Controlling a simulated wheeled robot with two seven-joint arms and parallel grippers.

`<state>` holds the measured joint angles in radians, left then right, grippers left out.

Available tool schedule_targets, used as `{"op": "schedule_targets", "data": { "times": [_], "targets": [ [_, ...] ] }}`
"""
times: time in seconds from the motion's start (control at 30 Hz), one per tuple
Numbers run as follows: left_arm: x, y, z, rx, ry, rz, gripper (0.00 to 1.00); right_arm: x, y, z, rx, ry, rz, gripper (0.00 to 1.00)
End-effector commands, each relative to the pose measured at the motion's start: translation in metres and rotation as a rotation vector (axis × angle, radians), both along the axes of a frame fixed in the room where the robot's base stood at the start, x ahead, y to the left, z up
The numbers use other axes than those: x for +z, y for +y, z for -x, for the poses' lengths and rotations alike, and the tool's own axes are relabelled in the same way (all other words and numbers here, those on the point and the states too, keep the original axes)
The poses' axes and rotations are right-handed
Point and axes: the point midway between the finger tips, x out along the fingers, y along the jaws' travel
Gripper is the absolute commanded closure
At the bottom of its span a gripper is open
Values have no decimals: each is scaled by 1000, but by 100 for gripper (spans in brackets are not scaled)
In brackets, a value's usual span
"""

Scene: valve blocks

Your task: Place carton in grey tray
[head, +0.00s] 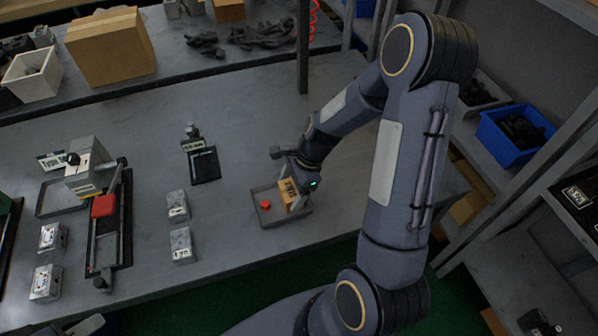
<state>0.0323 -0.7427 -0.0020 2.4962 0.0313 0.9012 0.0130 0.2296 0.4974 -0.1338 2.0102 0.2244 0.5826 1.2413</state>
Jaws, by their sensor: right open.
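A small brown carton (287,195) stands in the grey tray (267,222) near the middle of the table. My right gripper (287,184) comes down from the upper right over the tray. Its fingers are open and at the carton, one on each side of it. I cannot tell whether they touch it. A small red piece (265,205) lies in the tray to the left of the carton. My left gripper does not show.
Grey metal blocks (180,245) stand left of the tray. A fixture with a red block (103,206) is further left. A small black stand (203,165) sits behind the tray. A post (303,50) rises at the back. A blue bin (515,135) is at right.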

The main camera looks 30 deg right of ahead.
Motion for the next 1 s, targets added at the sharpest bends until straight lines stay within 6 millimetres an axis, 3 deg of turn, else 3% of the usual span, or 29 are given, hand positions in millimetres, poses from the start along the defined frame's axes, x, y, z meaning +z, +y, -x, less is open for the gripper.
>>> {"op": "schedule_targets", "data": {
  "times": [0.3, 0.63, 0.77, 0.9, 1.0],
  "targets": [
    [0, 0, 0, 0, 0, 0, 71, 64, -26, 4, -2, -7, 1, 23],
    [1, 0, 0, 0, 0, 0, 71, 101, -33, 13, 48, -41, 4, 23],
    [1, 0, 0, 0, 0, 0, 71, 136, -20, 34, 257, -198, 31, 23],
    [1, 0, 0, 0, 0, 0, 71, 177, 4, 78, 626, -454, 124, 23],
    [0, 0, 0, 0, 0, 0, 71, 193, 20, 110, 894, -621, 224, 23]
  ]
}}
